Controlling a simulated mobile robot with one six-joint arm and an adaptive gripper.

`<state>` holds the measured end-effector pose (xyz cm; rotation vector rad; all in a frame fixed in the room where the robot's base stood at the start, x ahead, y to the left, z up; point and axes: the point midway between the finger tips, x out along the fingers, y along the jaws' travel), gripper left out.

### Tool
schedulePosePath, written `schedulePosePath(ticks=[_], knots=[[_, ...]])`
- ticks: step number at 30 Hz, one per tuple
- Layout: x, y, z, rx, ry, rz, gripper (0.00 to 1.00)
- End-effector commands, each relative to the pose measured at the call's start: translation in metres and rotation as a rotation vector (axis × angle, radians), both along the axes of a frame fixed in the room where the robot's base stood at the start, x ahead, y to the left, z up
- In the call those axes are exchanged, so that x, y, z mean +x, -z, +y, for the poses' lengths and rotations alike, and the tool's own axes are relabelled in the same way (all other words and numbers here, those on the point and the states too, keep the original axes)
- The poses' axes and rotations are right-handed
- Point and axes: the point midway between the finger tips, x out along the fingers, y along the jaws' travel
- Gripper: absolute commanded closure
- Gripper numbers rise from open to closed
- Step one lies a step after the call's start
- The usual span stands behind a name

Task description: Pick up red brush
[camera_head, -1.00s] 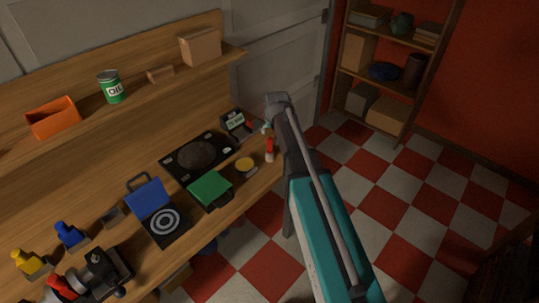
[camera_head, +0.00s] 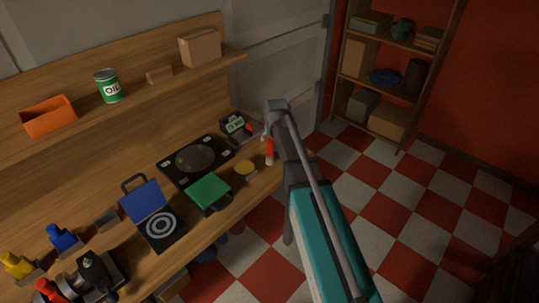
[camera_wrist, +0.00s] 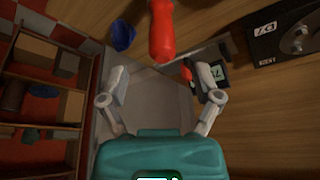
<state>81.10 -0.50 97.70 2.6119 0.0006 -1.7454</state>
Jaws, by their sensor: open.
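The red brush (camera_wrist: 162,35) shows in the wrist view as a rounded red handle at the top centre, its other end cut off by the frame. In the head view a red and white piece (camera_head: 269,151), which looks like the same brush, stands near the bench's right end, beside my arm. My gripper (camera_wrist: 161,74) is open and empty in the wrist view. The handle appears beyond and between its two fingertips, apart from both. In the head view my arm mostly hides the gripper.
A device with a display (camera_head: 235,124) and a black plate (camera_head: 195,159) are on the wooden bench. A yellow-topped round piece (camera_head: 244,167) and a green case (camera_head: 208,188) are nearby. The checkered floor (camera_head: 370,200) right of the bench is clear.

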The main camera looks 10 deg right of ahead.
Motion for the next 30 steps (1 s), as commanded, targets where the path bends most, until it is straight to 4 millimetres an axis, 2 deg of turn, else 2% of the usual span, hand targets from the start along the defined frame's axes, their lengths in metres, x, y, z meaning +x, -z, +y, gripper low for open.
schedulePosePath(ticks=[7, 21, 30], knots=[[0.002, 0.009, 0.0, 0.0, 0.0, 0.0, 0.18], [0.013, 0.044, 0.002, -0.001, 0.001, 0.0, 0.18], [0.016, 0.05, 0.001, -0.001, 0.001, 0.0, 0.18]])
